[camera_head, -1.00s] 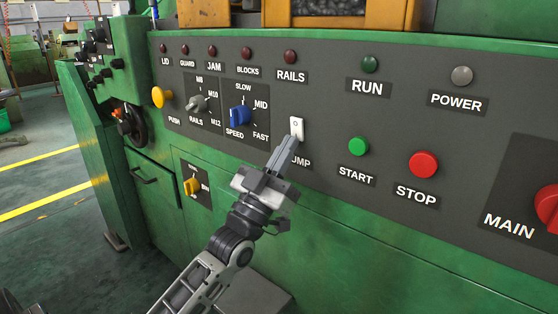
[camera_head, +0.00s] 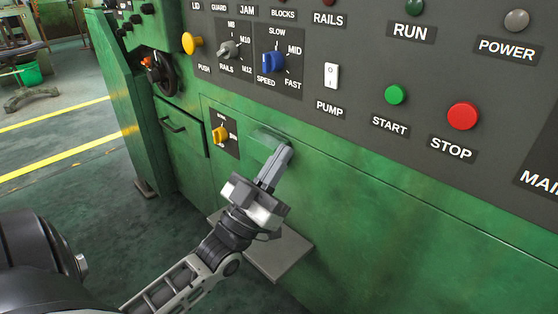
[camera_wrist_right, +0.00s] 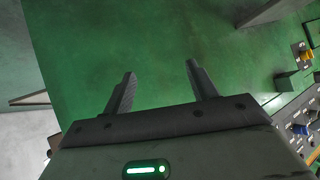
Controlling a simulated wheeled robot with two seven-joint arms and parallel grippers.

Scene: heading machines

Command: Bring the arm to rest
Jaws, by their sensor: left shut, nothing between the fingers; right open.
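My left gripper (camera_head: 283,155) is in the head view, in front of the green machine's lower panel (camera_head: 390,215), below the white PUMP rocker switch (camera_head: 332,76). Its fingers are shut with nothing between them, and it is apart from the switch. I cannot tell how close its tips are to the panel. My right gripper (camera_wrist_right: 160,78) shows only in the right wrist view. Its two fingers are spread apart and empty, with a green surface beyond them.
The grey control panel holds a green START button (camera_head: 396,95), a red STOP button (camera_head: 463,116), a blue SPEED knob (camera_head: 273,62) and a yellow PUSH button (camera_head: 192,43). A grey plate (camera_head: 275,255) juts out low beneath my left gripper. Open floor (camera_head: 75,170) lies to the left.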

